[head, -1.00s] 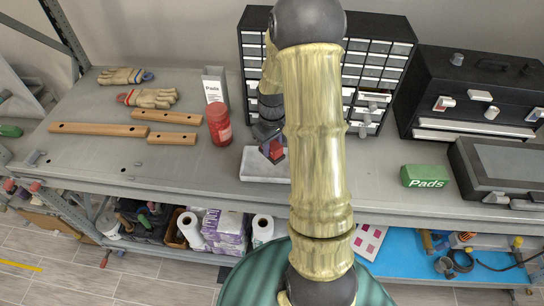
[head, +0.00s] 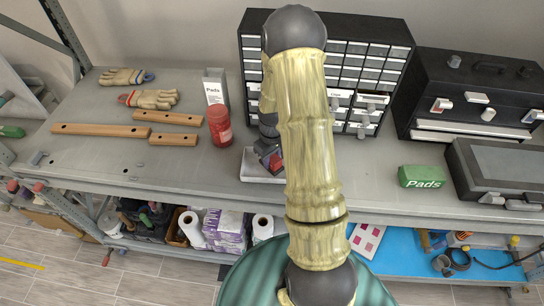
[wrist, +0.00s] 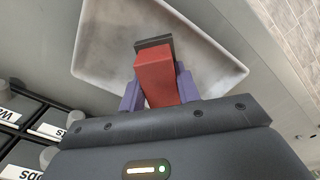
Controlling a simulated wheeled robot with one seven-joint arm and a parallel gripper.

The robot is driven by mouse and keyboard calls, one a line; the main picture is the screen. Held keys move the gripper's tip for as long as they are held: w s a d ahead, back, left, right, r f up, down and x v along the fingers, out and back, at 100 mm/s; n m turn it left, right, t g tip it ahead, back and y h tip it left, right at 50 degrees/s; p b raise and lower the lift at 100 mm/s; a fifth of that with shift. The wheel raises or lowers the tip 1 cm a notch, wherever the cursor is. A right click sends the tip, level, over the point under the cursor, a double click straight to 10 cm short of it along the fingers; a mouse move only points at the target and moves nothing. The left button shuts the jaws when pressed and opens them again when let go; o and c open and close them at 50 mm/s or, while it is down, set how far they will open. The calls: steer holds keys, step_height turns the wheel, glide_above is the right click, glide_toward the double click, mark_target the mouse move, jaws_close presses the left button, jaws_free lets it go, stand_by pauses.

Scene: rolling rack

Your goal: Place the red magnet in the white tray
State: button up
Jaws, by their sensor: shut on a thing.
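The red magnet (wrist: 154,78) is a red block with a dark end, held between the purple fingers of my gripper (wrist: 158,92) in the wrist view. In the head view my gripper (head: 270,160) is partly hidden by my arm, with a bit of the red magnet (head: 275,161) showing. The white tray (wrist: 215,68) lies under and around the magnet in the wrist view. In the head view the tray (head: 252,172) sits on the grey bench, its right part hidden behind my arm. I cannot tell whether the magnet touches the tray floor.
A red jar (head: 220,126) stands just left of the tray. A black drawer cabinet (head: 345,75) stands behind it. A green Pads box (head: 422,176) and a black toolbox (head: 470,95) are to the right. Wooden bars (head: 100,130) and gloves lie on the left.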

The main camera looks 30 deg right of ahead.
steer(key=shift+f, duration=0.2)
steer(key=o, duration=0.9)
steer(key=shift+o, duration=0.2)
steer(key=shift+r, duration=0.1)
step_height(320, 180, up, 12)
steer(key=b, duration=0.4)
steer(key=shift+r, duration=0.1)
